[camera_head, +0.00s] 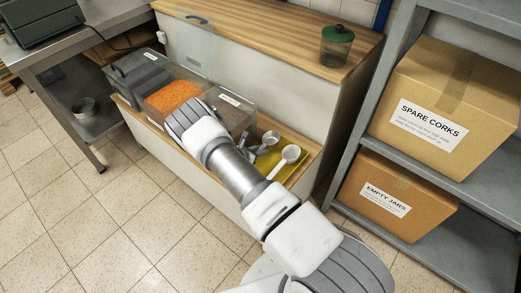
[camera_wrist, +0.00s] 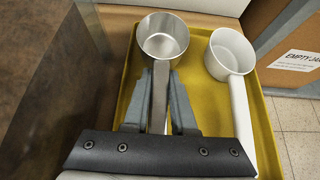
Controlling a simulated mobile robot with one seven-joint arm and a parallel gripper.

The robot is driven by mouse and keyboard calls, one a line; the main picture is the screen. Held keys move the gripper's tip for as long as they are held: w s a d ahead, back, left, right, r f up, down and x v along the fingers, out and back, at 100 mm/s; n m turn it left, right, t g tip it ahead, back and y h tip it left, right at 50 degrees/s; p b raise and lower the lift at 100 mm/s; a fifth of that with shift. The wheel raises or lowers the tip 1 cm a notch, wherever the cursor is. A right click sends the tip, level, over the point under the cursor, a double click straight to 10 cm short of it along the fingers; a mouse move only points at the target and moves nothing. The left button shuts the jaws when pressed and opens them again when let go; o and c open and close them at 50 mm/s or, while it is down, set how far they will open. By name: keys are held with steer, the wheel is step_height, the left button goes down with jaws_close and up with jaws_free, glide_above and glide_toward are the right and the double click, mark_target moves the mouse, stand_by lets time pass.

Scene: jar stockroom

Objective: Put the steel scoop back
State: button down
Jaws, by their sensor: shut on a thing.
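The steel scoop (camera_wrist: 162,36) has a round metal cup and a long handle. My gripper (camera_wrist: 160,98) is shut on its handle, as the wrist view shows. The scoop is over the yellow tray (camera_wrist: 205,90); I cannot tell whether it touches the tray. A white scoop (camera_wrist: 229,54) lies on the tray to the right, apart from my gripper. In the head view, the steel scoop (camera_head: 268,138) shows partly beyond my arm, left of the white scoop (camera_head: 290,153).
A green-lidded jar (camera_head: 336,46) stands on the wooden counter (camera_head: 275,33). Shelving with cardboard boxes (camera_head: 445,105) rises close on the right. The tiled floor at front left is clear.

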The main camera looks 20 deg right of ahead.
steer(key=shift+f+b, duration=0.65)
steer(key=c, duration=0.7)
jaws_free()
steer(key=shift+o, duration=0.2)
steer(key=shift+r, duration=0.1)
steer(key=p+v, duration=0.4)
steer(key=v, duration=1.3)
steer(key=shift+a, duration=0.2)
steer(key=shift+r, duration=0.1)
